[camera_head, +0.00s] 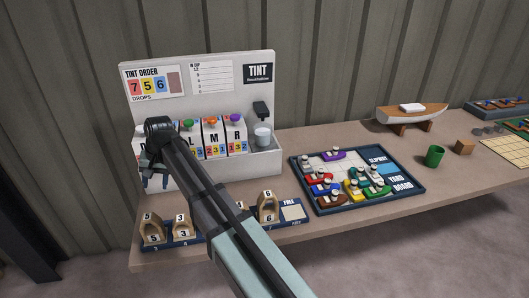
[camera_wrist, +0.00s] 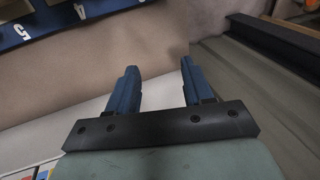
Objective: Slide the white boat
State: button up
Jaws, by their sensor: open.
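The yard board (camera_head: 408,203), a dark-framed tray with a pale grid, lies on the bench right of centre. Small boats crowd it, among them a purple boat (camera_head: 325,155), a red boat (camera_head: 320,179) and a yellow boat (camera_head: 352,191). Pale shapes show among them, too small to tell surely which is the white boat. My gripper (camera_head: 155,184) is far left of the board, before the tint rack. In the wrist view my gripper (camera_wrist: 158,72) is open and empty.
Numbered wooden blocks (camera_head: 181,226) stand on a blue strip along the front edge.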

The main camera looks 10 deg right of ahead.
jog(key=w+d+m+g+h, duration=0.1)
jog(key=w+d+m, duration=0.15)
jog(key=d, duration=0.75)
jog(key=w+d+m, duration=0.2)
jog(key=d+m, duration=0.1)
jog(key=d, duration=0.6)
jog(key=m+t+h, duration=0.2)
jog(key=m+h, duration=0.1)
jog(key=m, duration=0.1)
send_near(374, 165)
jog(key=w+a, duration=0.1)
jog(key=a, duration=0.6)
jog(key=w+a, duration=0.1)
jog(key=a, duration=0.6)
jog(key=w+a, duration=0.1)
jog(key=a, duration=0.5)
jog(key=shift+w+a+r, duration=0.1)
jog(key=shift+w+a, duration=0.3)
jog(key=s+d+r+t+h, duration=0.1)
jog(key=s+d, duration=0.2)
jog(key=d, duration=0.6)
jog(key=s+d+r+h, duration=0.1)
jog(key=s+d+r, duration=0.15)
jog(key=d, duration=0.65)
jog(key=shift+n, duration=0.25)
jog(key=x, duration=1.4)
jog(key=shift+s+f, duration=0.2)
jog(key=shift+s, duration=0.05)
jog(key=shift+c, duration=0.4)
grip_shut()
